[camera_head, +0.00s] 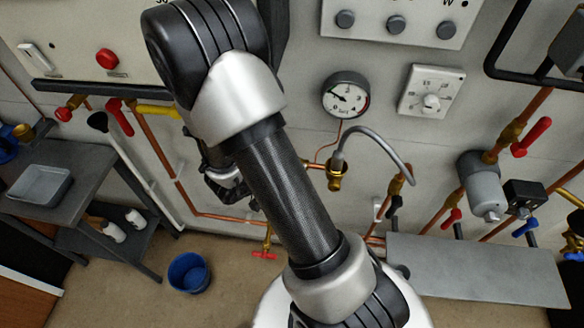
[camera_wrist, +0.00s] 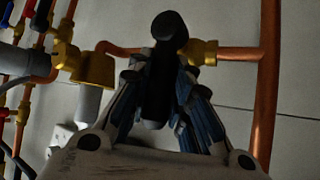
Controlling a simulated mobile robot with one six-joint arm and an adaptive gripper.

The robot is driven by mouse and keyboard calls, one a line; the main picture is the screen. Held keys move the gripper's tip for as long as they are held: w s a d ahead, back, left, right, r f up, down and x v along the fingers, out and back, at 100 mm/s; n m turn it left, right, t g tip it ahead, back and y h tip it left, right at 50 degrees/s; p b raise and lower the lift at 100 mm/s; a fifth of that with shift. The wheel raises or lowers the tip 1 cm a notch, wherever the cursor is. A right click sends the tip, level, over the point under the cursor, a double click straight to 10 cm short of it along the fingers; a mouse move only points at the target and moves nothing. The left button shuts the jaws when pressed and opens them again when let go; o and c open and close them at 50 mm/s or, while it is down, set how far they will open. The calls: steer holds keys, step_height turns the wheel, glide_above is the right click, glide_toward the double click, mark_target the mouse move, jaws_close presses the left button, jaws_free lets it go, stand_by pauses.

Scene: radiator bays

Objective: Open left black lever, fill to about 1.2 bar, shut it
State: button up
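In the wrist view a black lever (camera_wrist: 168,28) stands between the fingers of my gripper (camera_wrist: 160,80), in front of a brass valve (camera_wrist: 200,52) on a horizontal copper pipe. Both fingers lean inward and appear to touch the lever's sides. In the head view my gripper (camera_head: 226,182) is partly hidden behind my arm, and the lever there cannot be made out. A round pressure gauge (camera_head: 345,95) hangs on the wall; its needle is too small to read. A grey hose (camera_head: 375,138) runs from a brass fitting (camera_head: 335,178). Another black lever (camera_head: 394,204) shows at right.
Red levers (camera_head: 120,117) and a yellow one (camera_head: 158,110) sit on pipes at left. A red tap (camera_head: 264,254) is low on the wall. A blue bucket (camera_head: 189,272) stands on the floor. A dial box (camera_head: 432,92) is right of the gauge; a grey shelf (camera_head: 475,270) is lower right.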

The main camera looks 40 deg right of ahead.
steer(key=o, duration=0.5)
steer(key=v, duration=1.2)
steer(key=shift+s+r, duration=0.1)
